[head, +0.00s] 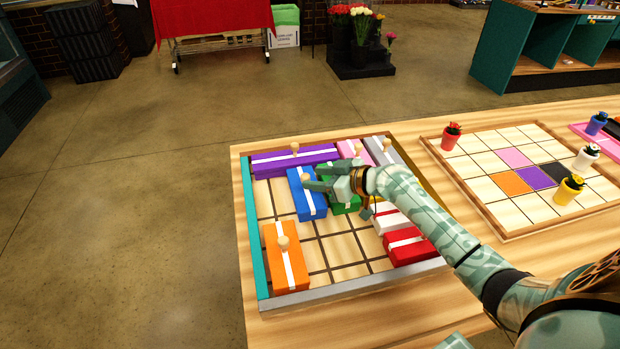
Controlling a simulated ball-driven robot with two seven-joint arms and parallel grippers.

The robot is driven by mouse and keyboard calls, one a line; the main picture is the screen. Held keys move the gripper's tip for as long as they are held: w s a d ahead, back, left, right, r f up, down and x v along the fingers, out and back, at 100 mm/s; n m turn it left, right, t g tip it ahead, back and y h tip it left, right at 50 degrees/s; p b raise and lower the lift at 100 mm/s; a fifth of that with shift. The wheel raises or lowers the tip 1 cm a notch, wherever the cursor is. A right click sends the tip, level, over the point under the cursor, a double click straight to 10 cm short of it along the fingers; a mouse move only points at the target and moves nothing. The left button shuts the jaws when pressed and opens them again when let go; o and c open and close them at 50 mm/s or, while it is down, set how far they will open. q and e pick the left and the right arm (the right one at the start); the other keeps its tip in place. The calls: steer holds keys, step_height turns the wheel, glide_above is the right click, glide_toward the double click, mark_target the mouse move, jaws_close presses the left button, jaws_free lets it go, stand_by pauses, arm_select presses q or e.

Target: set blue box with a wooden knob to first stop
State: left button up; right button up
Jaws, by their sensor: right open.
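The blue box (307,203) with a white stripe stands in the sliding-block tray (350,292), left of the tray's middle. Its wooden knob (306,177) shows at its far end. My right gripper (312,178) reaches in from the right and is open, with its fingertips at the knob. I cannot tell whether the fingers touch the knob. The gripper and wrist hide part of the green box (345,204) just right of the blue one. My left gripper is out of view.
A purple box (270,165) lies behind the blue box; pink (350,149) and grey (382,150) boxes are at back right. An orange box (280,268) stands front left; white and red (408,248) boxes stand right. Bare cells lie in front of the blue box.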

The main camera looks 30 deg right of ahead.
steer(key=shift+x, duration=1.35)
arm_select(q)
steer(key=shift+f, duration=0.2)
